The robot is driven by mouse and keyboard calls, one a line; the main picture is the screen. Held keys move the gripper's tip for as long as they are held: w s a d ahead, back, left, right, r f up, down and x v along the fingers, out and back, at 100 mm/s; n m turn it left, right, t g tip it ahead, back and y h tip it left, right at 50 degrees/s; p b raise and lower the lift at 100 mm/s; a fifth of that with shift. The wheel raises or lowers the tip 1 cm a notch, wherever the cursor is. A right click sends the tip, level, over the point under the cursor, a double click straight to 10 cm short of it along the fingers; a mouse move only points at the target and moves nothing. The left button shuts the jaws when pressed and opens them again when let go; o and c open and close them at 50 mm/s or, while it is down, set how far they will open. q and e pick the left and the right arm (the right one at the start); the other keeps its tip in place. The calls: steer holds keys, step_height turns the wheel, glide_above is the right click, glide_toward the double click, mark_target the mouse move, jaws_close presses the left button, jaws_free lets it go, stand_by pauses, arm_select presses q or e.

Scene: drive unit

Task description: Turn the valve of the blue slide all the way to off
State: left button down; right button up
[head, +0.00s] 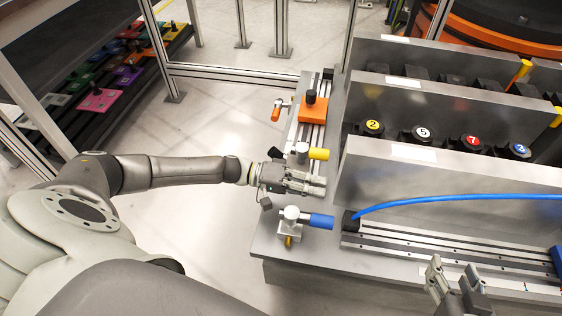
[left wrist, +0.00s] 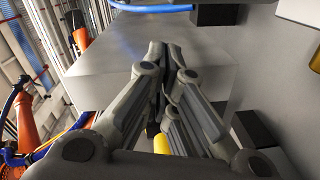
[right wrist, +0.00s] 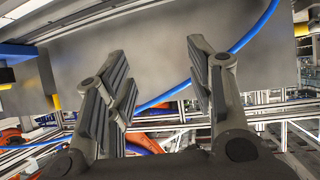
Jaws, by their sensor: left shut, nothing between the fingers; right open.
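The blue-handled valve (head: 320,221) sits at the table's left front corner in the head view. Its handle points right from a white round cap (head: 291,212). A long rail (head: 440,262) runs right from near it, with a blue block (head: 557,259) cut off at the right edge, perhaps the blue slide. My left gripper (head: 322,184) is shut and empty, just behind the blue handle and apart from it. It also shows shut in the left wrist view (left wrist: 165,48). My right gripper (head: 454,266) is open and empty over the front rail; the right wrist view shows its spread fingers (right wrist: 155,62).
A yellow-handled valve (head: 318,154) stands right behind my left gripper. Farther back are an orange-handled valve (head: 276,112) and an orange slide (head: 313,108). A blue hose (head: 450,200) crosses above the front rail. Metal partitions (head: 400,180) with numbered knobs stand behind.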

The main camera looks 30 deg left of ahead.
arm_select(q)
steer(key=s+a, duration=0.1)
steer(key=a, duration=0.9)
steer(key=shift+r+p, duration=0.4)
steer(key=shift+p, duration=0.05)
arm_select(e)
steer(key=s+f+g, duration=0.1)
steer(key=s+d+f+g, duration=0.1)
steer(key=s+f+g, duration=0.1)
steer(key=shift+s+d+f+h, duration=0.2)
steer(key=shift+f+h, duration=0.1)
steer(key=shift+h, duration=0.1)
